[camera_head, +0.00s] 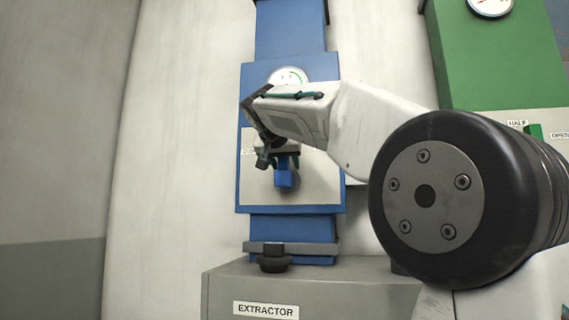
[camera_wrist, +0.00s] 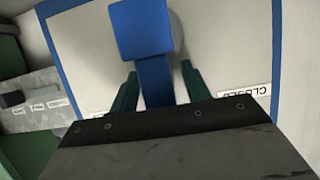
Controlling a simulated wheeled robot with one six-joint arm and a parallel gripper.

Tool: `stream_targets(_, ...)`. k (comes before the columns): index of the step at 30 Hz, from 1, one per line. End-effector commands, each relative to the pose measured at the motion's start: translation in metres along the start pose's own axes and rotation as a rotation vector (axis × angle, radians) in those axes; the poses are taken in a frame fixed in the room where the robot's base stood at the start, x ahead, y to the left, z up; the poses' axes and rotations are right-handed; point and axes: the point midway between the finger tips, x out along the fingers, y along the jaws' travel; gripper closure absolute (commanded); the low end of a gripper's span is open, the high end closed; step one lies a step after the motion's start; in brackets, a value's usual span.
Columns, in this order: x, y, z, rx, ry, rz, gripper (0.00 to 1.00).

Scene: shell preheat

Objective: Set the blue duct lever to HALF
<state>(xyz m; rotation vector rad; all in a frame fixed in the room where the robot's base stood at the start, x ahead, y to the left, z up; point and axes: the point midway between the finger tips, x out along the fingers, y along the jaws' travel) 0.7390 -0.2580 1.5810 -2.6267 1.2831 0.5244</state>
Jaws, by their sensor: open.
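The blue duct (camera_head: 255,190) stands against the wall in the head view, with a pale plate on its front. Its blue lever (camera_head: 284,177) sticks out from this plate; it also shows in the wrist view (camera_wrist: 140,32). My gripper (camera_head: 279,161) is at the lever, open, with one dark green finger on each side of the lever's stem in the wrist view (camera_wrist: 157,78). I cannot tell whether either finger touches it. A CLOSED label (camera_wrist: 245,92) shows upside down at the plate's right in the wrist view. My arm hides much of the plate, and no HALF label is readable on it.
A green duct (camera_head: 485,60) stands at the right, with HALF (camera_head: 517,123) and OPEN labels beside its green lever (camera_head: 534,131). Bare wall lies to the left.

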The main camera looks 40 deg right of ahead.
Motion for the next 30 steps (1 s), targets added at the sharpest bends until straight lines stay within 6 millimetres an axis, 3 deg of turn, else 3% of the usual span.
stream_targets(9,-0.050,0.000,0.000,0.000,0.001,-0.004,0.53)
stream_targets(15,-0.072,-0.001,0.000,0.000,0.000,-0.003,0.53)
stream_targets(30,-0.076,0.000,0.000,0.000,0.000,0.000,0.53)
